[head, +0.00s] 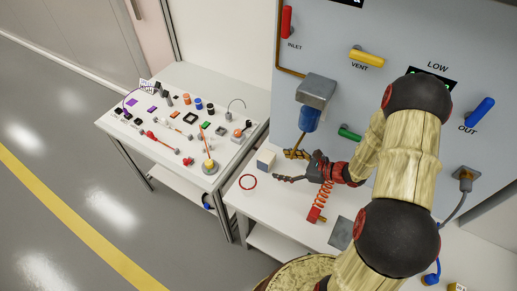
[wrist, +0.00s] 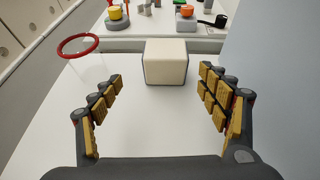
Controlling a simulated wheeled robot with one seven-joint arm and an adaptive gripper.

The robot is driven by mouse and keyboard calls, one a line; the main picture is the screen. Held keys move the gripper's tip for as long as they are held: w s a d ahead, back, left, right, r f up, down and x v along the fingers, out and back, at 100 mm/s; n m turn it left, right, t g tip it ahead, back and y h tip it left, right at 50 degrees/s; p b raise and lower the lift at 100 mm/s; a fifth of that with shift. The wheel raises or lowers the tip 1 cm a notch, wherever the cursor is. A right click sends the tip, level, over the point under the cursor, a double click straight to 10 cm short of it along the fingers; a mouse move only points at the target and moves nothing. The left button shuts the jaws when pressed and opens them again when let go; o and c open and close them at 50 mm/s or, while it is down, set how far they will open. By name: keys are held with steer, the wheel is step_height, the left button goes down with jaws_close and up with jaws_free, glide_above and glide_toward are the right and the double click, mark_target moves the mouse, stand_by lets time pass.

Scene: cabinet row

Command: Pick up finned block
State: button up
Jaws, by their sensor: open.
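A cream block (head: 265,160) with dark side edges stands on the white bench below the grey panel. It also shows in the wrist view (wrist: 166,62), straight ahead near the bench's far edge. I cannot make out fins on it. My gripper (head: 286,167) is open and empty, low over the bench and to the right of the block in the head view. In the wrist view the fingers (wrist: 160,82) are spread wide on either side, with the block beyond their tips and roughly between them, not touching.
A red ring (head: 248,182) lies left of the gripper. A red coil piece (head: 316,214) and a grey plate (head: 341,233) are nearer me. The panel, with a grey box and blue cylinder (head: 309,119), rises behind. A cluttered second table (head: 140,133) stands beyond a gap.

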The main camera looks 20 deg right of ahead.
mark_target(271, 158)
steer(key=shift+w+d+r+m+t, duration=0.3)
steer(key=shift+w+r+m+t, duration=0.15)
steer(key=shift+w, duration=0.3)
steer(key=b+x, duration=0.1)
steer(key=x, duration=0.1)
steer(key=shift+w+a+f, duration=0.1)
steer(key=shift+a+f, duration=0.05)
steer(key=shift+a, duration=0.1)
steer(key=w+a, duration=0.1)
steer(key=w+a+f+b, duration=0.1)
steer(key=a, duration=0.1)
steer(key=shift+w+a+b, duration=0.15)
steer(key=shift+a+b, duration=0.1)
steer(key=shift+b, duration=0.05)
steer(key=shift+w+a+f, duration=0.1)
steer(key=shift+w+a, duration=0.15)
steer(key=shift+w, duration=0.1)
steer(key=shift+c, duration=0.4)
steer(key=c, duration=1.3)
steer(key=shift+c, duration=0.2)
